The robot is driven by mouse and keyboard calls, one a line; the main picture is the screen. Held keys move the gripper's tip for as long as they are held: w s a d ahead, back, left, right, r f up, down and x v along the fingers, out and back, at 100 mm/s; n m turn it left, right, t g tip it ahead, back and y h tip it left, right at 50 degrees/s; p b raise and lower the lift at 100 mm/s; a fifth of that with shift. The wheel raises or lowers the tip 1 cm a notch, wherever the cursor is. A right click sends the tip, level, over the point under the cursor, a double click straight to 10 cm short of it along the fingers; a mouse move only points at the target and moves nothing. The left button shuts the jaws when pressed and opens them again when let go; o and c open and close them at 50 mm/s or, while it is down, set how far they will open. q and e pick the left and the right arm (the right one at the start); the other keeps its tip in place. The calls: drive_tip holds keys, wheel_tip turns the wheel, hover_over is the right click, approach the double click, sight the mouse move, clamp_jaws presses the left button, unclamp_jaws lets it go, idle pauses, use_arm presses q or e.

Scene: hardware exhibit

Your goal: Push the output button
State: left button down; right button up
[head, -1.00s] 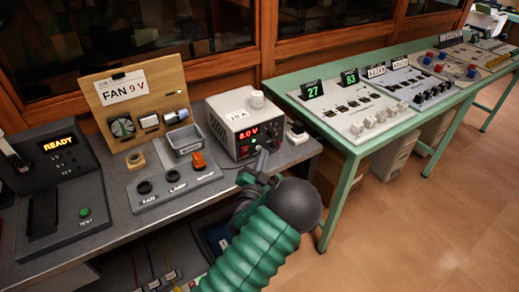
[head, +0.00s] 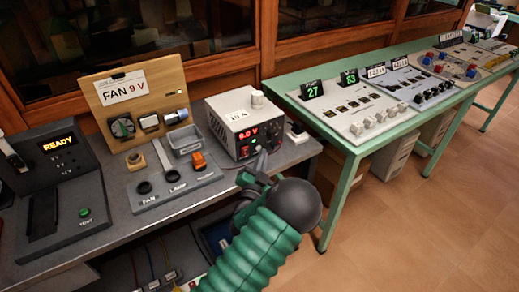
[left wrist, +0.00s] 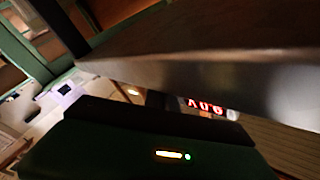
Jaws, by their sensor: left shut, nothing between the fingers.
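The power supply (head: 232,122) is a light grey box on the dark bench, with a red lit display (head: 249,132) that seems to read 8.0 V. Small controls and a green light sit low on its front panel. Which of them is the output button is too small to tell. Contact cannot be told. The left wrist view shows the red digits upside down (left wrist: 207,106). My right gripper is not in view.
A socket block (head: 175,188) marked FAN and LAMP and a wooden board (head: 135,95) reading FAN 9 V stand to the left. A READY tester (head: 60,185) is farther left. A pale, unclear object (head: 13,156) shows at the left edge. A green table (head: 350,150) stands right.

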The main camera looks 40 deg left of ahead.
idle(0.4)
use_arm(q)
drive_tip(key=shift+w+a, duration=0.15)
drive_tip(key=shift+a, duration=0.25)
drive_tip(key=shift+a+r, duration=0.1)
idle(0.3)
drive_tip(key=shift+s+d, duration=0.2)
drive_tip(key=shift+d, duration=0.3)
drive_tip(key=shift+d, duration=0.1)
drive_tip(key=d, duration=0.1)
drive_tip(key=s+d, duration=0.1)
drive_tip(key=d, duration=0.1)
drive_tip(key=s+d, duration=0.1)
drive_tip(key=d, duration=0.1)
drive_tip(key=shift+s+d, duration=0.15)
drive_tip(key=shift+d, duration=0.05)
idle(1.9)
